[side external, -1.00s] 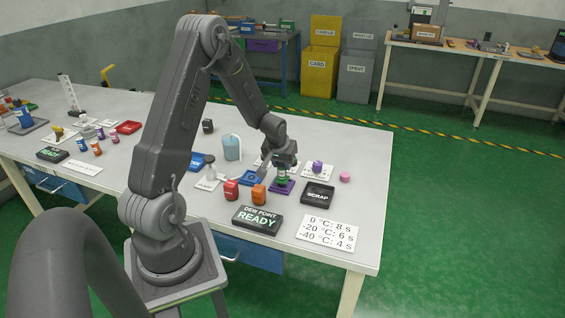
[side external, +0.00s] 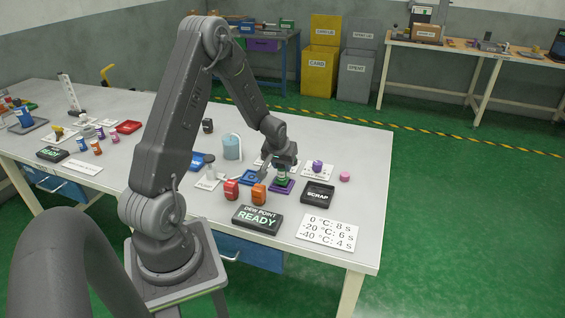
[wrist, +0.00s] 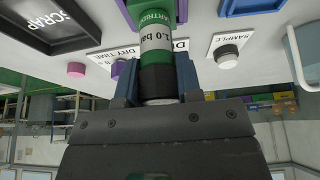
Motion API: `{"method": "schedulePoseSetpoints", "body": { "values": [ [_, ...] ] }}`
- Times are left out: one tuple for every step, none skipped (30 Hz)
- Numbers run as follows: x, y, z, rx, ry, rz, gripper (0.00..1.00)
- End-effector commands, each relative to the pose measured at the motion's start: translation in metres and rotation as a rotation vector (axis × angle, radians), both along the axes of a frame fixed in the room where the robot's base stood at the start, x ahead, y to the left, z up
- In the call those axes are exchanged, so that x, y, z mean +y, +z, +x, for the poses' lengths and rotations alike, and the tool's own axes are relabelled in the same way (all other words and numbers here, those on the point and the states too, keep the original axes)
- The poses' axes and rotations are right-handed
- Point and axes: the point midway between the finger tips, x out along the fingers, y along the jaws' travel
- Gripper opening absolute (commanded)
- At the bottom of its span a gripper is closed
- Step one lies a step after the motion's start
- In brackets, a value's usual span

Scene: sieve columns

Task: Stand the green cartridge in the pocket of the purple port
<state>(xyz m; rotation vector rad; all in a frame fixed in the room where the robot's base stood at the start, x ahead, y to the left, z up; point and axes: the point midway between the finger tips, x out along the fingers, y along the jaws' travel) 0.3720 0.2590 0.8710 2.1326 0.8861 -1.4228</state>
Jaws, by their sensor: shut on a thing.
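The green cartridge (side external: 282,180) is upright at the purple port (side external: 281,189), its lower end at or just above the pocket; I cannot tell how deep it sits. My gripper (side external: 284,163) points down and is shut on the cartridge's top. In the wrist view the cartridge (wrist: 160,15) shows a white pressure label and a black band, with the blue fingers of my gripper (wrist: 157,82) on both sides of it. Only slivers of the purple port (wrist: 118,12) show there, and the pocket is hidden behind the cartridge.
A black scrap tray (side external: 318,194) stands right of the port, with a pink button (side external: 344,177) behind it. A blue port (side external: 250,177) is close on the left. A dew point sign (side external: 257,219) lies in front.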

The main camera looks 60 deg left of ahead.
Motion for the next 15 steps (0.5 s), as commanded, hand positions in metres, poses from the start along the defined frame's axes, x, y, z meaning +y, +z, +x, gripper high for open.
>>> {"method": "schedulePoseSetpoints", "body": {
  "values": [
    [0.0001, -0.0013, 0.0002, 0.000, -0.001, 0.000, 0.05],
    [0.0001, -0.0021, 0.0002, 0.000, -0.001, 0.000, 0.05],
    [0.0001, -0.0031, 0.0002, 0.000, -0.001, 0.000, 0.05],
    [0.0000, -0.0039, 0.0001, 0.000, 0.000, 0.000, 0.05],
    [0.0000, -0.0046, 0.0001, 0.000, 0.000, 0.000, 0.05],
    [0.0000, -0.0056, 0.0001, 0.001, 0.000, -0.001, 0.05],
    [0.0000, -0.0064, 0.0001, 0.000, 0.001, -0.001, 0.05],
    [-0.0001, -0.0070, 0.0001, 0.001, 0.000, -0.001, 0.05],
    [0.0000, -0.0079, 0.0001, 0.001, 0.000, -0.001, 0.05],
    [-0.0001, -0.0086, 0.0002, 0.000, 0.000, 0.000, 0.05],
    [-0.0001, -0.0093, 0.0002, 0.000, -0.001, 0.000, 0.05],
    [-0.0001, -0.0101, 0.0002, 0.000, -0.001, 0.000, 0.05],
    [-0.0001, -0.0108, 0.0002, 0.000, -0.001, 0.000, 0.05],
    [0.0000, -0.0110, 0.0003, -0.001, -0.001, 0.000, 0.34],
    [0.0000, -0.0106, 0.0003, -0.001, -0.001, 0.000, 0.37]
  ]
}}
